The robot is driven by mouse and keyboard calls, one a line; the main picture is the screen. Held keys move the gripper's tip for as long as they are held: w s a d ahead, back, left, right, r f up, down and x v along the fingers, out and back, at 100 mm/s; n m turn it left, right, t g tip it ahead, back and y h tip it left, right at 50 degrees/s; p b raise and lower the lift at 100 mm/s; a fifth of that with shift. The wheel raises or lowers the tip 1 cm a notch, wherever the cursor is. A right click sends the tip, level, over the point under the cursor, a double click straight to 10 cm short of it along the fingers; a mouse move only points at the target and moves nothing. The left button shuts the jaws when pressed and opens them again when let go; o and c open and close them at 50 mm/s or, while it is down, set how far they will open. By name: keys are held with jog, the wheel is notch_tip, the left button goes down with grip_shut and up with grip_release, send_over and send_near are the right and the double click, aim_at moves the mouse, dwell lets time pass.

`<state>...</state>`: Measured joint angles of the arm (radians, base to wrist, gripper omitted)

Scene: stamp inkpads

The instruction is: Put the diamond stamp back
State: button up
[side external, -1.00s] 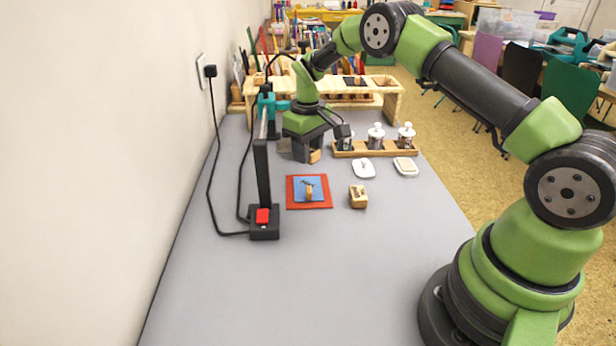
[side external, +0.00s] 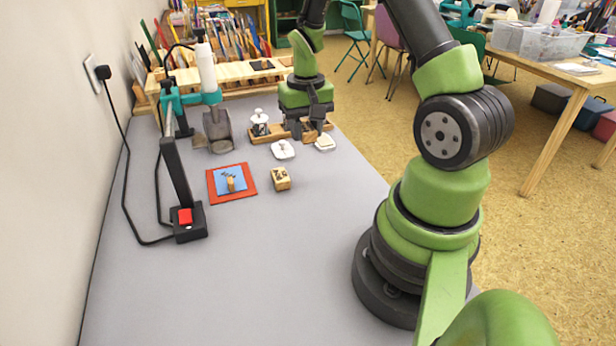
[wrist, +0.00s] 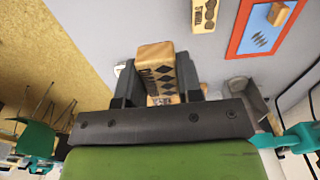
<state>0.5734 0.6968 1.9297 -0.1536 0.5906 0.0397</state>
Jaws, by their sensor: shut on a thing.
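My gripper (side external: 309,122) is shut on the diamond stamp (wrist: 157,68), a wooden block with a row of black diamonds and lettering on its side. In the side view, the stamp (side external: 309,137) shows partly between the fingers, just in front of the wooden bottle tray (side external: 262,138) and low over the grey table. I cannot tell whether it touches anything. Another wooden stamp (side external: 281,180) stands on the table nearer the camera; it shows at the top of the wrist view (wrist: 205,14). A long wooden rack (side external: 235,84) stands at the back.
Two white pads, one left (side external: 283,150) and one right (side external: 325,142), lie beside my gripper. A white-capped bottle (side external: 260,122) stands in the tray. A red-framed blue card (side external: 247,190) holds a small wooden piece. A teal-clamped heat tool (side external: 207,68) stands left. The front table is clear.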

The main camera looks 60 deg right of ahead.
send_over(308, 178)
notch_tip(308, 178, down, 5)
jog(key=shift+s+f, duration=0.1)
jog(key=shift+f, duration=2.4)
jog(key=o, duration=0.8)
jog(key=shift+f, duration=0.1)
jog(key=shift+c, duration=0.2)
